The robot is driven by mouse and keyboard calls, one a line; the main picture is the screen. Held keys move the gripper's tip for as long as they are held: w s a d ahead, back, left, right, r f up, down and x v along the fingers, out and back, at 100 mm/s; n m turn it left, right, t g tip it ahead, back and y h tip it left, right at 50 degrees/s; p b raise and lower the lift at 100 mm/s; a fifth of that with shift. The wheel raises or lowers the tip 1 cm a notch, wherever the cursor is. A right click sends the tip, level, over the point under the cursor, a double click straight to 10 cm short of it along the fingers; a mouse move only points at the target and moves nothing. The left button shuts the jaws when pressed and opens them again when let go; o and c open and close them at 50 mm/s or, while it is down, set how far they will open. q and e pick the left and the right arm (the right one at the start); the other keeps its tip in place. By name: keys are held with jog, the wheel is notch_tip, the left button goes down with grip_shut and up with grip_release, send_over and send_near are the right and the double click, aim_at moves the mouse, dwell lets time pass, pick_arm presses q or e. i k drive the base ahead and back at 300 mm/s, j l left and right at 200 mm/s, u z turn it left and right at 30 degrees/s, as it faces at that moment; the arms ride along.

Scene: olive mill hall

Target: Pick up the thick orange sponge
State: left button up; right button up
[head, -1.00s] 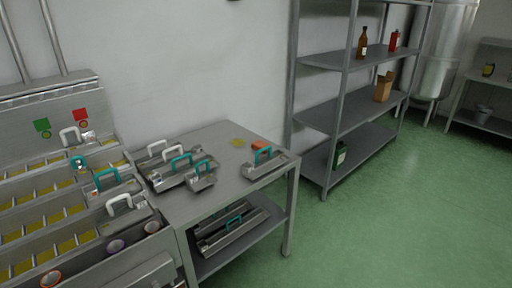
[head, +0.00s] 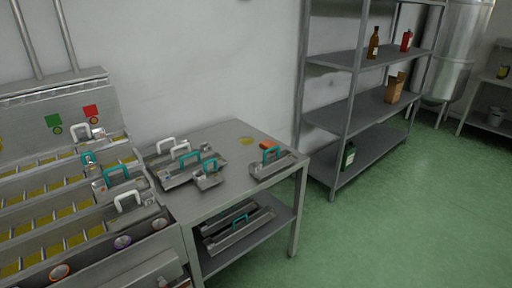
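The orange sponge (head: 267,144) is a small orange block on the top of the grey metal table (head: 226,187), near its back right. A metal lid with a teal handle (head: 276,164) lies just in front of it and hides part of it. Whether the two touch, I cannot tell. Neither of my grippers is in view.
Several handled metal lids (head: 180,174) cover the table's left part. A machine with yellow-filled channels (head: 62,205) stands at left. A shelf rack (head: 362,110) stands right of the table. Green floor (head: 400,235) is clear at right.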

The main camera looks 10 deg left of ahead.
aim_at(267, 144)
jog(key=i+l+u, duration=0.6)
jog(key=u, duration=0.15)
jog(key=i+l, duration=0.25)
jog(key=l, duration=0.15)
jog(key=i+l+u, duration=0.1)
jog(key=l, duration=0.25)
jog(key=i+l, duration=0.55)
jog(key=l, duration=0.25)
jog(key=i+l+u, duration=0.1)
jog(key=i+l, duration=0.15)
jog(key=l, duration=0.15)
jog(key=i+l, duration=0.2)
jog(key=l, duration=0.25)
jog(key=i+l+u, duration=0.1)
jog(key=l, duration=0.3)
jog(key=i+l, duration=0.3)
jog(key=l, duration=0.15)
